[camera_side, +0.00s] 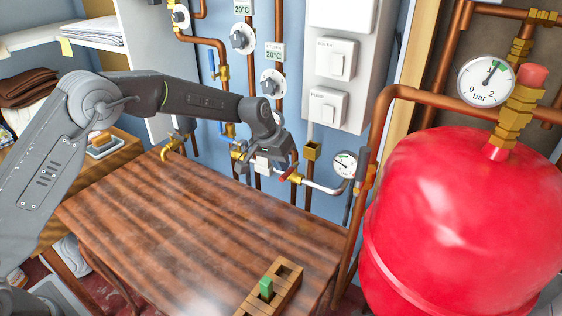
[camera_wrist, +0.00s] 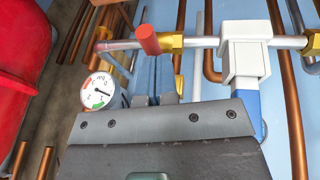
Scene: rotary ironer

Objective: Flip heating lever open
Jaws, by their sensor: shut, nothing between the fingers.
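A red lever (camera_side: 287,174) sits on a brass valve of the pipe run low on the blue wall, behind the table. It also shows in the wrist view as a red handle (camera_wrist: 146,40) beside a brass fitting, pointing out from the pipe. My gripper (camera_side: 279,163) is at the wall, just above and beside the red lever. In the wrist view its fingers (camera_wrist: 157,92) are shut and empty, close below the red handle. I cannot tell whether they touch it. A blue lever (camera_side: 212,62) hangs on a pipe further up left. No label names which lever is for heating.
A white block (camera_wrist: 245,55) sits on the pipe close to my gripper. A small gauge (camera_side: 345,163) is right of the lever. A red tank (camera_side: 460,220) fills the right side. The wooden table (camera_side: 190,220) is mostly clear, with a wooden holder (camera_side: 284,280) at its front.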

